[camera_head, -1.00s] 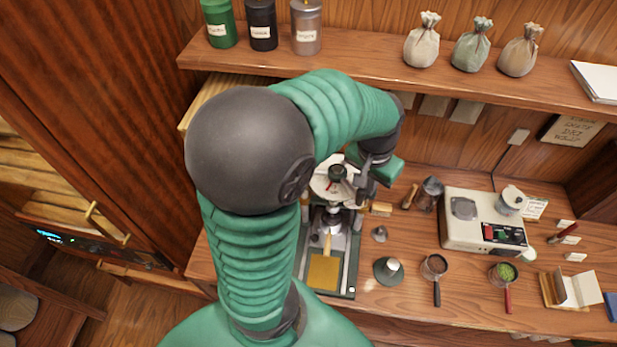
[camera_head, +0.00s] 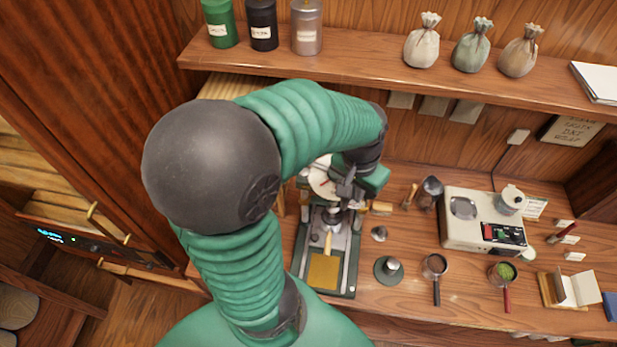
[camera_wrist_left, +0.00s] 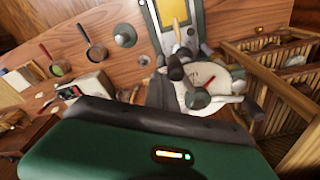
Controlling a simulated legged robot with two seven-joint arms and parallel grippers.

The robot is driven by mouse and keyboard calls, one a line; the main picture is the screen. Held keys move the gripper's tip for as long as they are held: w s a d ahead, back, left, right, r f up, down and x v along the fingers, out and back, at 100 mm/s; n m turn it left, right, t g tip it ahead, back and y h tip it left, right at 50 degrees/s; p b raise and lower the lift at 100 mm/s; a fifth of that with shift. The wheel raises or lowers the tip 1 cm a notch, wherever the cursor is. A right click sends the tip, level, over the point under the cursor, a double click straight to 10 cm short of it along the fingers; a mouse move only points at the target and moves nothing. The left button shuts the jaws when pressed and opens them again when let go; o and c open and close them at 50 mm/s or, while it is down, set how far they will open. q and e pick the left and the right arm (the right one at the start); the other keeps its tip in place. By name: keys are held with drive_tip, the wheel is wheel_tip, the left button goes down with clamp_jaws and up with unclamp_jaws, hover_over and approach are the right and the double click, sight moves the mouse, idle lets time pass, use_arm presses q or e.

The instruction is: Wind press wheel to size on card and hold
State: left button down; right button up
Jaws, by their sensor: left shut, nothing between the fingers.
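The press (camera_head: 343,255) stands on the bench, with a brass-coloured plate (camera_head: 323,271) at its front. Its pale wheel (camera_head: 320,181) has a red mark. The wheel also shows in the left wrist view (camera_wrist_left: 222,84), with a dark round knob near its middle. My left gripper (camera_head: 347,190) is shut and empty at the wheel's right side and partly covers it in the head view. I cannot tell whether it touches the wheel. A lettered card (camera_head: 574,130) is on the back wall; its writing is too small to read surely. My right gripper is not in view.
A small cream machine (camera_head: 466,235) with red and green buttons stands right of the press. A dark-based tamper (camera_head: 388,270) and two handled cups, one (camera_head: 503,272) holding green stuff, are in front. A shelf (camera_head: 370,64) with tins and sacks runs above.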

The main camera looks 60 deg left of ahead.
use_arm(q)
drive_tip(key=shift+s+d, duration=0.1)
drive_tip(key=s, duration=0.1)
drive_tip(key=s+a, duration=0.1)
drive_tip(key=s, duration=0.1)
drive_tip(key=shift+s, duration=0.1)
idle(0.3)
drive_tip(key=s+a, duration=0.2)
drive_tip(key=shift+s+p, duration=0.3)
drive_tip(key=shift+s, duration=0.05)
drive_tip(key=shift+a, duration=0.15)
